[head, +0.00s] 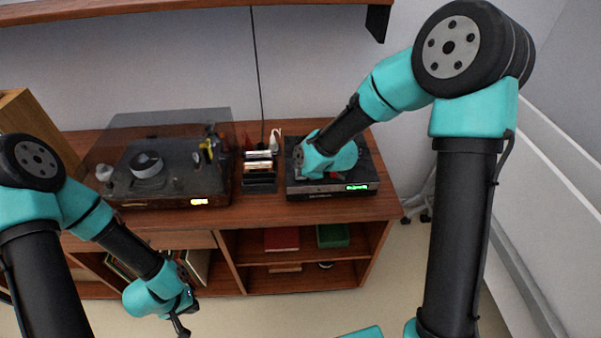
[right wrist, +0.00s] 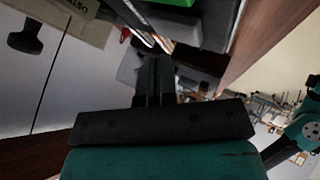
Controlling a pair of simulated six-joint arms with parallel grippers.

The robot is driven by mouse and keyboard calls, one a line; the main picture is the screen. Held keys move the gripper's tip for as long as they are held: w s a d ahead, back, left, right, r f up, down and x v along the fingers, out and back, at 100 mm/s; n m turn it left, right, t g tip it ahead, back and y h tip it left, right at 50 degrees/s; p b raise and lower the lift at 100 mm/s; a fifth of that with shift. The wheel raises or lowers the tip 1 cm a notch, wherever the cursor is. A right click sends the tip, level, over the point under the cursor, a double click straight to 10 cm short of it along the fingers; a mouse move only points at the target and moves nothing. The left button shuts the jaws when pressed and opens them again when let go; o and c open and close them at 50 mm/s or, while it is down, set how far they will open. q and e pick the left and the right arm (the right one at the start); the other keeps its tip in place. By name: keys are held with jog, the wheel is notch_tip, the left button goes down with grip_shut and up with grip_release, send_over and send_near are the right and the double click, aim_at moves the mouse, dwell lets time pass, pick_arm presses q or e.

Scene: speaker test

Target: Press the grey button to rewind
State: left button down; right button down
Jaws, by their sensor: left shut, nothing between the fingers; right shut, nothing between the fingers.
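A black deck (head: 362,161) with a lit green display (head: 357,187) stands on the right of the wooden cabinet top. My right wrist is over the deck and covers much of its top in the head view. My right gripper (right wrist: 153,75) is shut and empty in the right wrist view, its fingers close to dark and grey surfaces. I cannot tell whether it touches them. I cannot pick out the grey button with certainty. My left gripper (head: 182,318) is shut and empty, low in front of the cabinet, away from the deck.
A record player (head: 160,185) with a clear dark lid stands on the left of the cabinet top. A small rack (head: 259,172) and a white bottle (head: 275,140) stand between it and the deck. A green box (head: 333,236) lies on a shelf below. A shelf (head: 200,8) hangs above.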

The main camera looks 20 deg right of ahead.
jog(key=shift+f, duration=0.9)
dwell(1.6)
dwell(0.3)
jog(key=shift+r, duration=0.9)
jog(key=shift+r, duration=0.15)
jog(key=shift+r, duration=2.4)
